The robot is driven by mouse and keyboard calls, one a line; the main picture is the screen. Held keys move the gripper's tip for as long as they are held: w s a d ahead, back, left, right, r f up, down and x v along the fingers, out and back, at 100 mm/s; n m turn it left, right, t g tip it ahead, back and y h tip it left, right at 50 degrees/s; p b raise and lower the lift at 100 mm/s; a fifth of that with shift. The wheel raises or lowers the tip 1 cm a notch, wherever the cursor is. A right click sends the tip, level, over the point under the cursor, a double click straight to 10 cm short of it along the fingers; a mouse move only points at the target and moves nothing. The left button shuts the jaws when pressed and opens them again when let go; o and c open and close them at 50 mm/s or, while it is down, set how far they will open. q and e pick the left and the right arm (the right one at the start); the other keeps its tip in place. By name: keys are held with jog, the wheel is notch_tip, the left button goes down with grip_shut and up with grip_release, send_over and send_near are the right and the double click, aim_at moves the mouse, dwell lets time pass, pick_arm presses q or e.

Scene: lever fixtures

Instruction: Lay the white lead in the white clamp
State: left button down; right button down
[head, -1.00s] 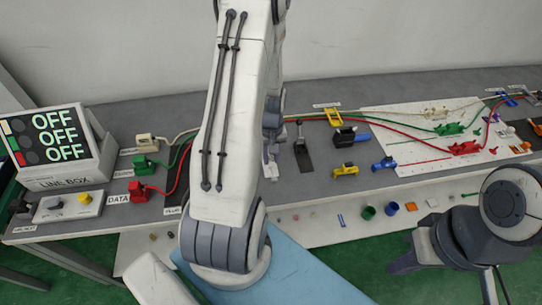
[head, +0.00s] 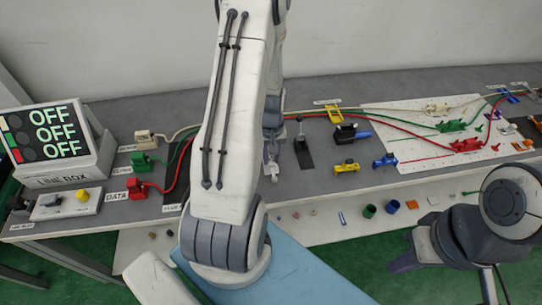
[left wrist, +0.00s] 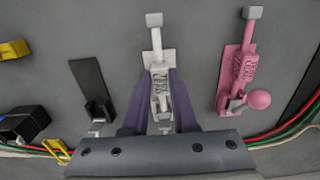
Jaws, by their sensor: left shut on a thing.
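The white lead (head: 184,133) is a cream cable. It runs from a cream plug (head: 146,139) at the left, behind my arm, to the white board at the right. A small cream clamp-like block (head: 437,109) sits on that board by the lead; whether the lead lies in it is too small to tell. In the left wrist view a white lever fixture (left wrist: 155,48) stands upright in the picture. My left gripper (left wrist: 163,85) has its purple fingers on either side of the lower white part, shut on it.
A pink lever fixture (left wrist: 240,62) with a ball knob stands right of my left gripper. A black strip fixture (left wrist: 92,86) is at its left. Green and red leads run alongside. Yellow (head: 347,167) and blue (head: 385,160) pieces lie near the table's front edge. The line box (head: 60,140) reads OFF.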

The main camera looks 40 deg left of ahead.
pick_arm(q)
jog(key=shift+f, duration=0.45)
jog(key=shift+f+b, duration=0.35)
jog(key=shift+b, duration=0.15)
jog(key=shift+c, duration=0.7)
grip_release()
jog(key=shift+r, duration=0.15)
jog(key=shift+r+p, duration=3.1)
jog(key=shift+r, duration=0.3)
